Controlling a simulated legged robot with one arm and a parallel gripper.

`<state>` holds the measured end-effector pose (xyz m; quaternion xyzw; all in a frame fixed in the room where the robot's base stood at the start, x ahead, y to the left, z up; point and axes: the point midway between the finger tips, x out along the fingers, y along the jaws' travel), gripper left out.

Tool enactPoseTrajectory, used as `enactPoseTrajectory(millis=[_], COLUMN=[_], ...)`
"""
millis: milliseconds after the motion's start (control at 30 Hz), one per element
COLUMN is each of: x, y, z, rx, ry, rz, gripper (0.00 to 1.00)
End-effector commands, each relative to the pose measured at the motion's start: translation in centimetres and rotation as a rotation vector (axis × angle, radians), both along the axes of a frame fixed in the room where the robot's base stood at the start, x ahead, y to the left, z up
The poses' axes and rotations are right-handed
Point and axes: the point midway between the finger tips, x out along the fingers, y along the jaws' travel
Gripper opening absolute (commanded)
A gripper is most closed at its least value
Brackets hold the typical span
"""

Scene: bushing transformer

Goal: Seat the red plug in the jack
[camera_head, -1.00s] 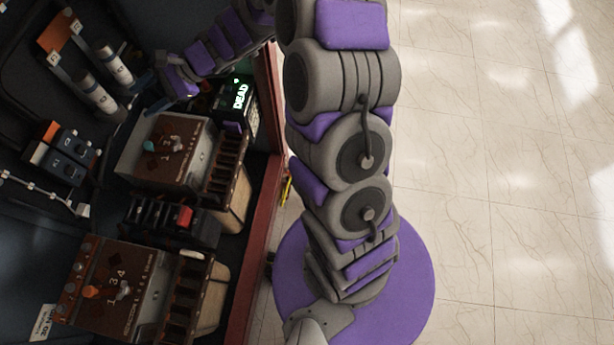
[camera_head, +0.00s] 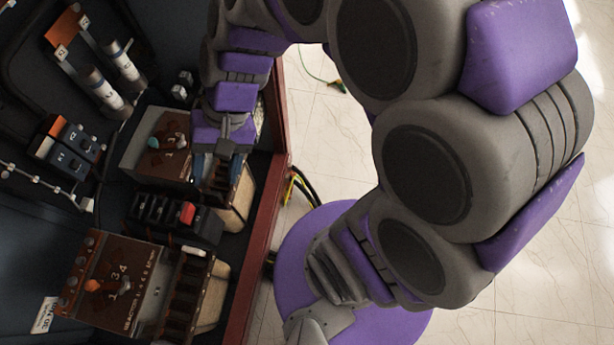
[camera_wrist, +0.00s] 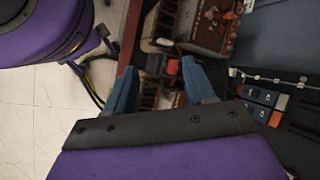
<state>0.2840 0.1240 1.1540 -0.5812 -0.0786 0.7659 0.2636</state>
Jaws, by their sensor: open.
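A small red block (camera_head: 187,212), which could be the red plug, sits at the right end of a dark slotted row in the head view. It shows in the wrist view (camera_wrist: 172,67) between the fingers, nearer the right one. My gripper (camera_wrist: 159,66) is open, with two blue fingers apart and nothing held. In the head view my gripper (camera_head: 220,168) hangs over the upper terminal strip, above and right of the red block in the picture. I cannot make out which opening is the jack.
Two brown-topped units stand in the cabinet, one above (camera_head: 160,145) and one below (camera_head: 115,285) the dark row (camera_head: 150,215). A red-brown cabinet edge (camera_head: 263,220) runs along the right. Yellow-green and black cables (camera_head: 297,188) hang outside it. Open tiled floor lies beyond.

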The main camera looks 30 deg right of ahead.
Motion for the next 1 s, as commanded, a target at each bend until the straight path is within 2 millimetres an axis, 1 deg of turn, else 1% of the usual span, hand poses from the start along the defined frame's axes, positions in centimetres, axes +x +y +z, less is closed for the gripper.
enactPoseTrajectory(millis=[33,200,400,500,600,700,800,1000], x=[-1.1,-4.7,-8.2,-9.6,-10.6,-11.1,-11.3,-11.3], y=[-0.8,-4.0,-8.1,-10.0,-11.3,-12.1,-12.4,-12.4], z=[0.1,-0.1,-0.1,-0.1,-0.1,0.0,0.0,0.0], rx=[-0.035,-0.168,-0.321,-0.386,-0.433,-0.459,-0.470,-0.470], ry=[-0.017,-0.053,-0.090,-0.101,-0.106,-0.111,-0.112,-0.111], rz=[0.030,0.130,0.227,0.261,0.285,0.298,0.304,0.304], gripper=[0.54,0.54,0.54,0.54,0.54,0.54,0.54,0.54])
